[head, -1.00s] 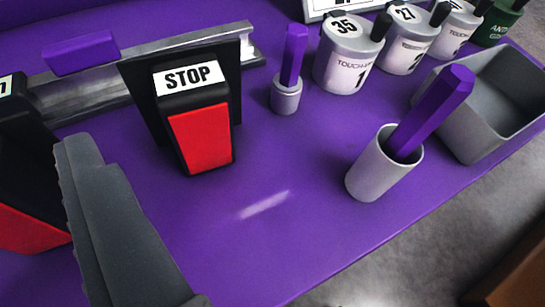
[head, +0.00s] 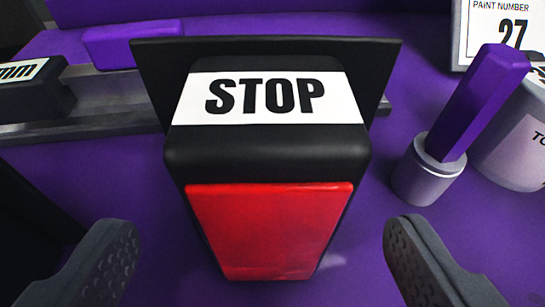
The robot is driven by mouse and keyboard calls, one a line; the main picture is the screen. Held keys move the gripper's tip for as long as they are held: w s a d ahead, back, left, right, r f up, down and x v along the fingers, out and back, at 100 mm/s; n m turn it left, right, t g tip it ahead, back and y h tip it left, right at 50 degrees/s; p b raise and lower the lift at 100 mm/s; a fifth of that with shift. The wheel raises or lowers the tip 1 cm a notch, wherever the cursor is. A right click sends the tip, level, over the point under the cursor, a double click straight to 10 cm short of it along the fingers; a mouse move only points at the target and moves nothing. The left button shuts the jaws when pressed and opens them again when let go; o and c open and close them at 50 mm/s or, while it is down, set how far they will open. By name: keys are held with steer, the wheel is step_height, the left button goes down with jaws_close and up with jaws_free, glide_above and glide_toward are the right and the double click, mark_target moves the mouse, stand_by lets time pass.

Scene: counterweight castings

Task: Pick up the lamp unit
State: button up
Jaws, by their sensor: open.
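A black unit with a white STOP label and a red front panel (head: 270,228) stands in the middle of the head view, against a black plate (head: 375,75). It is the only lamp-like thing in view, but I cannot tell for sure that it is the lamp unit. My gripper (head: 258,262) is open, with one grey finger low on each side of the red panel. Both fingers are apart from the unit, and nothing is between them but the unit ahead.
A grey metal rail (head: 85,110) runs behind the plate, with a purple block (head: 112,45) on it. A black labelled block (head: 32,90) is at the left. A grey cup (head: 428,172) holding a purple bar (head: 483,98) and a white pot (head: 518,140) stand at the right.

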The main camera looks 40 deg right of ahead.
mark_target(272, 227)
steer(key=b+x, duration=0.1)
steer(key=x, duration=0.3)
steer(key=shift+s+d+f, duration=0.1)
steer(key=shift+d+f, duration=0.1)
steer(key=shift+w+d+f, duration=0.1)
steer(key=shift+w+d, duration=0.2)
steer(key=shift+w, duration=0.15)
steer(key=c, duration=1.3)
